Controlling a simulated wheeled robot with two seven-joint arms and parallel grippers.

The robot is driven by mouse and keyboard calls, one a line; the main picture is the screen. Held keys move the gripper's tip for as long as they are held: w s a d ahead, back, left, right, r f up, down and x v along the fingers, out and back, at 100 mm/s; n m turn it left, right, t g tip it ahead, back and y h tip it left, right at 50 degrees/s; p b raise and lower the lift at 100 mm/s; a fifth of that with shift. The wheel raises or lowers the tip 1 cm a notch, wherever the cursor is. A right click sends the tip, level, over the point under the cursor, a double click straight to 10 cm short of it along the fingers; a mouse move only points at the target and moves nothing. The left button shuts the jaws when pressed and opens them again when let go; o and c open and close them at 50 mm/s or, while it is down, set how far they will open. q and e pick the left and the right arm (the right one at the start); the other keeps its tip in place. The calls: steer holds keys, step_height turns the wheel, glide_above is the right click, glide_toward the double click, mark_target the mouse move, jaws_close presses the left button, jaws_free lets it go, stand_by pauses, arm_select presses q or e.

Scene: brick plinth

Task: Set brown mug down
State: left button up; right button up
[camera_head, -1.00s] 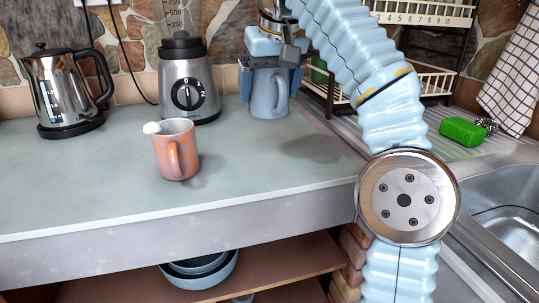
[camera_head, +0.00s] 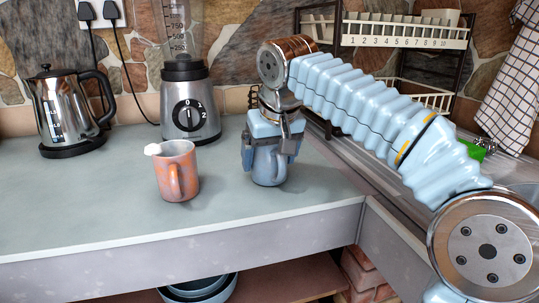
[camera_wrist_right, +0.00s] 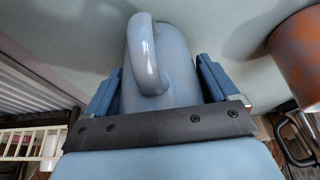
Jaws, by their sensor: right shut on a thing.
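My right gripper (camera_head: 268,156) is shut on a blue-grey mug (camera_head: 269,171), holding it from above with a finger on each side. The mug is upright over the right part of the counter; I cannot tell whether its base touches the surface. In the right wrist view the mug (camera_wrist_right: 180,75) sits between the two blue fingers of the gripper (camera_wrist_right: 160,92), its handle facing the camera. An orange-brown mug (camera_head: 178,170) stands upright on the counter to the left, apart from the gripper. It shows partly in the right wrist view (camera_wrist_right: 300,55). My left gripper is out of view.
The grey counter (camera_head: 90,205) is clear at the front left. A blender (camera_head: 190,105) and a kettle (camera_head: 65,105) stand behind. A dish rack (camera_head: 405,35) stands at the right behind my arm. Blue bowls (camera_head: 200,290) sit on a shelf below.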

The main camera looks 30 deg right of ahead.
steer(key=shift+f, duration=0.15)
steer(key=o, duration=1)
steer(key=shift+o, duration=0.2)
